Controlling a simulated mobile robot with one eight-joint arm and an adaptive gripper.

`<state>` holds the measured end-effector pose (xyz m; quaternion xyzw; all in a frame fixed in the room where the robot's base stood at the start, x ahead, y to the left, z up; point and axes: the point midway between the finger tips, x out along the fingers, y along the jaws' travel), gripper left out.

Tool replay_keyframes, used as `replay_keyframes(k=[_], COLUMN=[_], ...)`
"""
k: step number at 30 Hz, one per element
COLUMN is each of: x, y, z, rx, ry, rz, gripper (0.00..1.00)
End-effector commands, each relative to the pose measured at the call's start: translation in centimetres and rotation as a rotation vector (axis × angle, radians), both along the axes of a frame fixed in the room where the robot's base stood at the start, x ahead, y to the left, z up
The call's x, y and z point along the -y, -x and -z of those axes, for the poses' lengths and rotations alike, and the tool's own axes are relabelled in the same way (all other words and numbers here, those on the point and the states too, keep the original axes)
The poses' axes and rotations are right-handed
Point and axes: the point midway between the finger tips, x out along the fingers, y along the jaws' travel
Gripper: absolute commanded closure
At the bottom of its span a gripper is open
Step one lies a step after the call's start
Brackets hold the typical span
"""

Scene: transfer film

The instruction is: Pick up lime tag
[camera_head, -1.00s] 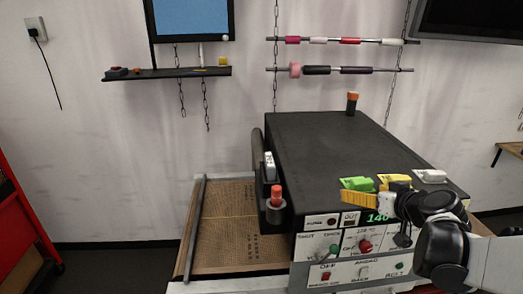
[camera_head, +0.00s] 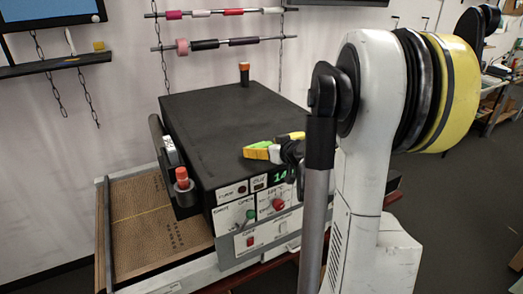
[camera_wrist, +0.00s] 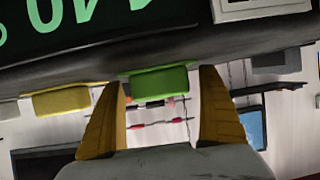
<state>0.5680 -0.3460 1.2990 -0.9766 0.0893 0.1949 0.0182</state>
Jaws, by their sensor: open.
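The lime tag (camera_wrist: 160,82) is a small green block on the top of the black machine (camera_head: 230,110). In the wrist view, which is upside down, it lies between the two orange fingers of my gripper (camera_wrist: 163,78), with a gap on each side. In the head view my gripper (camera_head: 257,153) is at the machine's front top edge, and only a strip of the lime tag (camera_head: 282,141) shows behind it. My gripper is open and empty. A yellow tag (camera_wrist: 61,101) lies beside the lime one in the wrist view.
An orange-capped dark bottle (camera_head: 244,74) stands at the machine's back edge. An orange-red cylinder (camera_head: 182,177) is at its left side. A shelf (camera_head: 55,64) and rods with coloured rolls (camera_head: 215,42) are on the wall. My arm hides the machine's right part.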

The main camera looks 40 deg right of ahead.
Motion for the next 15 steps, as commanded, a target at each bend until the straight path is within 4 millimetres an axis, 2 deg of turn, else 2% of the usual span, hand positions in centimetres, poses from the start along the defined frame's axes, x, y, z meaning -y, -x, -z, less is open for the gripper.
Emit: replay_keyframes(k=[7,12,15], x=[0.04,0.04,0.04], y=[-0.17,-0.16,-0.15], z=[0.08,0.08,0.07], rx=[0.000,0.000,0.000], ry=[0.000,0.000,0.000], rz=[0.001,0.001,0.001], gripper=[0.12,0.59,0.59])
